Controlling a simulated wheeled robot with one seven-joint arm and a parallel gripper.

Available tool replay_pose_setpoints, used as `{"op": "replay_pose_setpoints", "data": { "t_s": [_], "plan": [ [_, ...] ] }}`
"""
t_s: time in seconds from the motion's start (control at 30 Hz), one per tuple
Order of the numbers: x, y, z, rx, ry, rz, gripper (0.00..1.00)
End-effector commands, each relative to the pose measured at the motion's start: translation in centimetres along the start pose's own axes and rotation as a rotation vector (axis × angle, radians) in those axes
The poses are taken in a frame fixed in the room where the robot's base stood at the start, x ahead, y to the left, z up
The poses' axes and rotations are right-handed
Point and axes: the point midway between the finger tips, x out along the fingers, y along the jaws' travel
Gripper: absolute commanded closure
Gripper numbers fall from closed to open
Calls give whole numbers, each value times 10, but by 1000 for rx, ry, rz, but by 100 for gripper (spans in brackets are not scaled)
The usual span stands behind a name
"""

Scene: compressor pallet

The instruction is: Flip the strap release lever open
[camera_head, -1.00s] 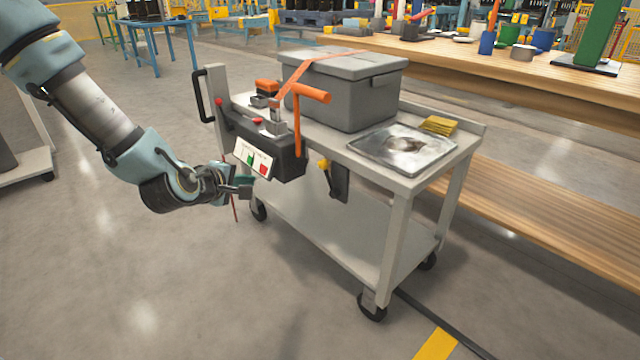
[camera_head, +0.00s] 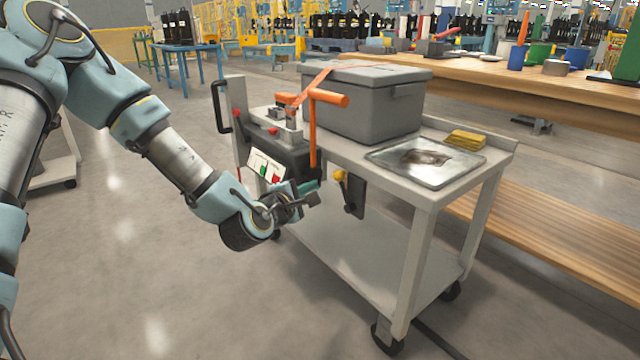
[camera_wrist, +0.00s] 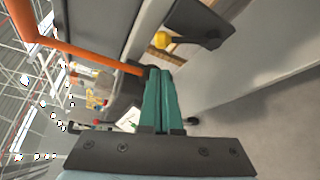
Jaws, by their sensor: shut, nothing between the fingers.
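An orange T-shaped lever (camera_head: 313,135) stands up from the dark strap unit on the cart's left end, its cross grip (camera_head: 328,97) level at the top. In the wrist view the orange bar (camera_wrist: 85,56) runs from upper left towards the fingertips. An orange strap (camera_head: 318,80) passes over the grey lidded box (camera_head: 368,105). My gripper (camera_head: 312,190) is low in front of the unit, near the lever's lower end. In the wrist view its teal fingers (camera_wrist: 160,75) are together and empty. I cannot tell whether they touch the lever.
A black bracket with a yellow knob (camera_head: 340,175) hangs from the cart's front edge, just right of my gripper; the knob also shows in the wrist view (camera_wrist: 161,40). A metal tray (camera_head: 425,163) and yellow cloths (camera_head: 466,138) lie on the cart. Floor left of the cart is clear.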

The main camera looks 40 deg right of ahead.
Motion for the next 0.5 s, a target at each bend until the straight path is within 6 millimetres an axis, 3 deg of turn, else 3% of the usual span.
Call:
{"op": "replay_pose_setpoints", "data": {
  "t_s": [0.5],
  "plan": [
    [82,-2,0,1,0,1,100]
  ]
}}
